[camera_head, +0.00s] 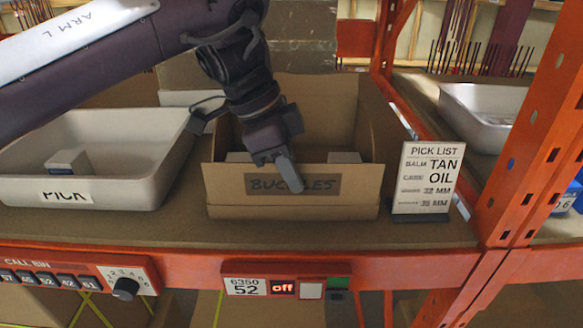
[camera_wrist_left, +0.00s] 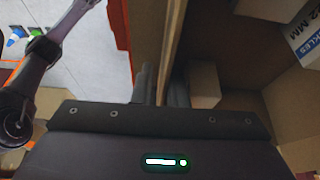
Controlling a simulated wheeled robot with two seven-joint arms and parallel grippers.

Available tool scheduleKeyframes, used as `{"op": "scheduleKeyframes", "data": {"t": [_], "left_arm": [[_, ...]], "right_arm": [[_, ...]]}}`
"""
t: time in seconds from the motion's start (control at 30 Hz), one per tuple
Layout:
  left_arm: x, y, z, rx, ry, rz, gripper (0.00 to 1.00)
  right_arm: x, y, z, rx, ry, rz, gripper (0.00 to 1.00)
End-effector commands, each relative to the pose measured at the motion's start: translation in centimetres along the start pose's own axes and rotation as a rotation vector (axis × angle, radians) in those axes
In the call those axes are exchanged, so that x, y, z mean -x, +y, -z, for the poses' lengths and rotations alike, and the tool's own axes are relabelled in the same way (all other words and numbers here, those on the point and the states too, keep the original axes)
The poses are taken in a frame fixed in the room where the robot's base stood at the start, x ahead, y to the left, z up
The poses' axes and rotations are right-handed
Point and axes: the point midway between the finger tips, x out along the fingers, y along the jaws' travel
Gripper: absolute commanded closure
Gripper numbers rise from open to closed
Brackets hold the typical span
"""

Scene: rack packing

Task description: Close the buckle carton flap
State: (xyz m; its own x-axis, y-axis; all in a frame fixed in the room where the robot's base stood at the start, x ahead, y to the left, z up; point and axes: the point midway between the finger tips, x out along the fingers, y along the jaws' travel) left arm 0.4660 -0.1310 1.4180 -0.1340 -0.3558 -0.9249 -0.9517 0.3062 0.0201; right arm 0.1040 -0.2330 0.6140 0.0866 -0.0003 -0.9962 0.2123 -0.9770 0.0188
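The buckle carton (camera_head: 225,211) is an open-topped brown box on the shelf, marked BUCKLES on its front flap (camera_head: 355,187). The flap stands nearly upright, leaning slightly outward. My left gripper (camera_head: 288,174) reaches down over the flap's top edge. One finger shows in front of the label; the other is hidden behind the flap. In the left wrist view the flap (camera_wrist_left: 148,30) runs between the two fingers (camera_wrist_left: 162,90), with little gap, and they appear shut on it. Small boxes (camera_wrist_left: 204,84) lie inside the carton.
A white tray (camera_head: 130,195) with a small box stands left of the carton. A pick list sign (camera_head: 426,178) stands close on its right, before an orange rack post (camera_head: 525,130). A metal tray (camera_head: 480,115) is beyond.

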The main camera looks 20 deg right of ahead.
Motion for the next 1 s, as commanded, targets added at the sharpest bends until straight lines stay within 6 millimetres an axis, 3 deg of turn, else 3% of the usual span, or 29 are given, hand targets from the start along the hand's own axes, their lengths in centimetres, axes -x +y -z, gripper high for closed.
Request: {"op": "scheduleKeyframes", "data": {"t": [0.23,0.6,1.0], "left_arm": [[1.3,-0.1,0.0,0.0,-0.001,0.006,0.87],[6.9,0.0,0.0,0.001,-0.004,0.004,0.87],[7.9,0.1,0.0,0.0,0.0,0.001,0.87]], "right_arm": [[-0.2,0.0,0.2,0.0,0.003,-0.001,0.33],[0.0,0.0,0.5,0.0,0.007,0.0,0.33],[0.0,-0.4,0.6,0.0,0.008,0.005,0.33]]}}
